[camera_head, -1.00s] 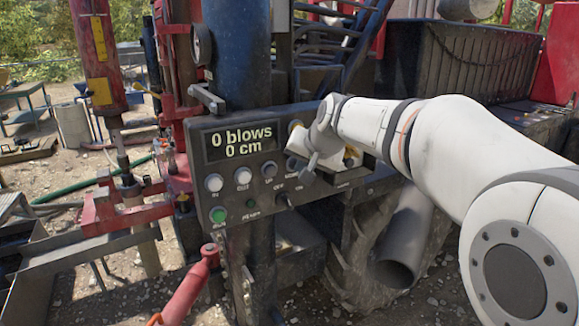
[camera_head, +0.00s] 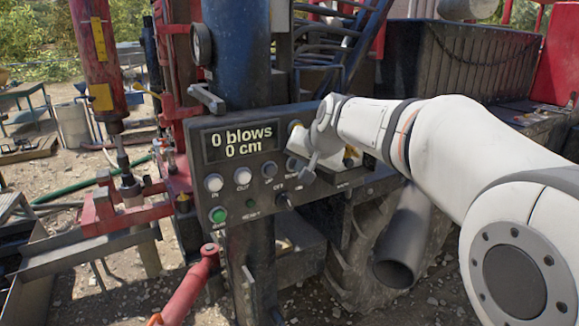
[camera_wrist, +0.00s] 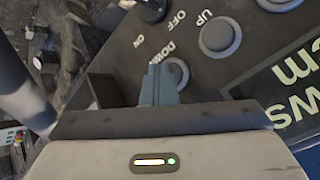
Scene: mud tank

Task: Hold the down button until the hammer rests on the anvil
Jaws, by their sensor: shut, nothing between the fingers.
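In the wrist view my gripper (camera_wrist: 161,70) is shut and empty. Its fingertips lie over one side of the round grey DOWN button (camera_wrist: 178,73) and partly hide it; how far it is pressed in cannot be told. In the head view the hammer is the red cylinder with yellow plates (camera_head: 104,70) at upper left. The rod below it reaches down toward the anvil (camera_head: 129,187), a dark collar near the red clamp. The hammer body is above the anvil with a gap between them.
The control panel (camera_head: 205,170) reads 0 blows and 0 cm. The UP button (camera_wrist: 217,36) is next to the DOWN button, with the ON/OFF labels on the other side. A red handle (camera_head: 190,285) stands below the panel.

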